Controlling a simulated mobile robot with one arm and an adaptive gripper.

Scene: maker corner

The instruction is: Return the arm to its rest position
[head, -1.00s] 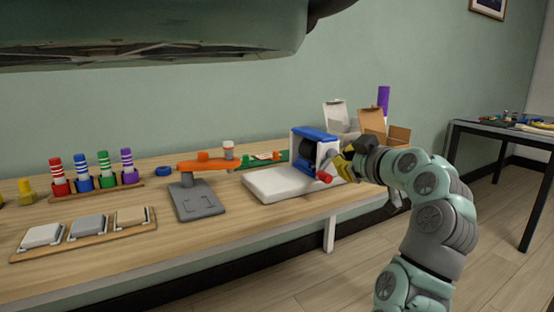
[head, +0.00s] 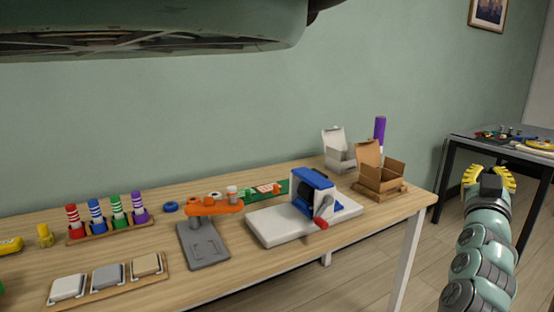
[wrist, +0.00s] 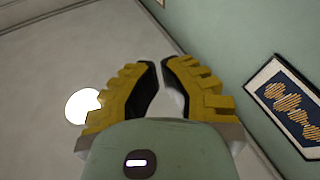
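My gripper (head: 489,174) is at the right of the head view, with my arm upright below it and the yellow fingers at the top. It is clear of the workbench (head: 340,232), to the right of its end. In the wrist view, the gripper (wrist: 162,66) points up toward the ceiling. Its two yellow fingers with black inner pads stand apart with a narrow gap, and nothing is between them.
A blue device with a red-knobbed crank (head: 315,192) stands on a white base. Open cardboard boxes (head: 381,182) stand near the bench's right end. A dark table (head: 500,148) stands behind my arm. A framed picture (wrist: 290,107) hangs on the wall.

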